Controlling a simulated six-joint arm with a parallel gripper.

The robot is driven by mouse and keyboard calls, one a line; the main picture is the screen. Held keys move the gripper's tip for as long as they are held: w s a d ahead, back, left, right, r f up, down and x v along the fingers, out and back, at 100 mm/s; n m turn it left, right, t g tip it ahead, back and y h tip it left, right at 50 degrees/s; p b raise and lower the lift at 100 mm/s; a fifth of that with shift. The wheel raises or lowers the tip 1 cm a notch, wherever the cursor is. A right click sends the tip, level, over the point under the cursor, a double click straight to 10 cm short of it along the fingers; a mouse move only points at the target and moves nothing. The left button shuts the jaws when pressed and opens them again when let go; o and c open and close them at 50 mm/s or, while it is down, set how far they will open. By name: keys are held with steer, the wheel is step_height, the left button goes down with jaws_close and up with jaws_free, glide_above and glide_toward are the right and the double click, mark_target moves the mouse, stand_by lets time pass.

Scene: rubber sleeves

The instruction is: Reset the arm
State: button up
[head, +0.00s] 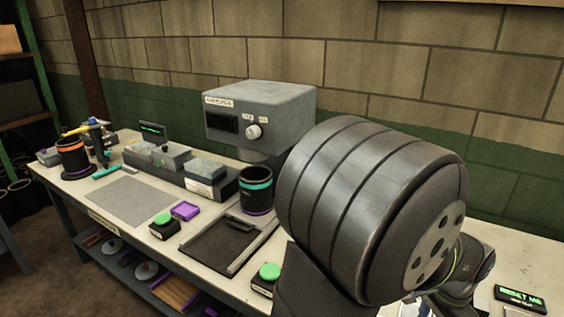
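My arm fills the right half of the head view, with a large grey ribbed joint in front of the bench. Smaller dark parts of my arm show behind its lower right side. I cannot make out my gripper's fingers. A small black sign (520,300) with green lettering that seems to read "RESET ME" lies on the bench at the lower right. The bench behind and below my arm is partly hidden.
A grey machine (262,110) with a knob stands against the block wall.

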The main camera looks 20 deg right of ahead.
step_height(320, 180, up, 10)
steer(key=r, duration=0.1)
step_height(320, 180, down, 18)
steer(key=shift+f, duration=0.2)
steer(key=n, duration=0.6)
steer(key=shift+s+r+n, duration=0.1)
steer(key=shift+n, duration=0.2)
steer(key=n, duration=0.5)
steer(key=shift+d+r+n, duration=0.1)
steer(key=shift+r+n, duration=0.05)
steer(key=shift+n, duration=0.25)
steer(key=shift+r, duration=0.75)
steer(key=shift+o, duration=0.2)
